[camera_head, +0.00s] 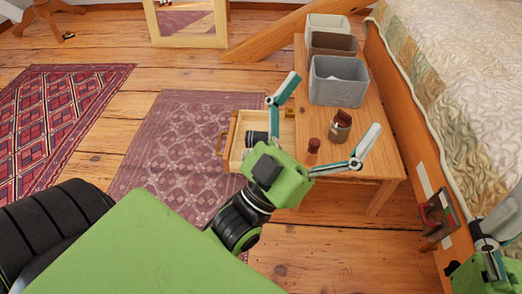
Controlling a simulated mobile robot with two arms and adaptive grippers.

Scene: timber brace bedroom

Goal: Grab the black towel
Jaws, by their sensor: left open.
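A small dark item (257,137), which may be the black towel, lies in the open drawer (233,143) of the wooden table. My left gripper hides part of the drawer, so I cannot make out the item fully. My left gripper (334,102) is open and empty. Its fingers spread wide, one over the drawer's right side, the other over the table's front part. My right gripper (490,235) shows only in part at the lower right edge, beside the bed; its jaw state is unclear.
The wooden table (375,110) carries a grey bin (338,82), two more bins behind it, a brown jar (340,127) and a small brown bottle (312,152). The bed (450,70) stands on the right. Rugs lie on the floor at left; a framed mirror (187,40) stands behind.

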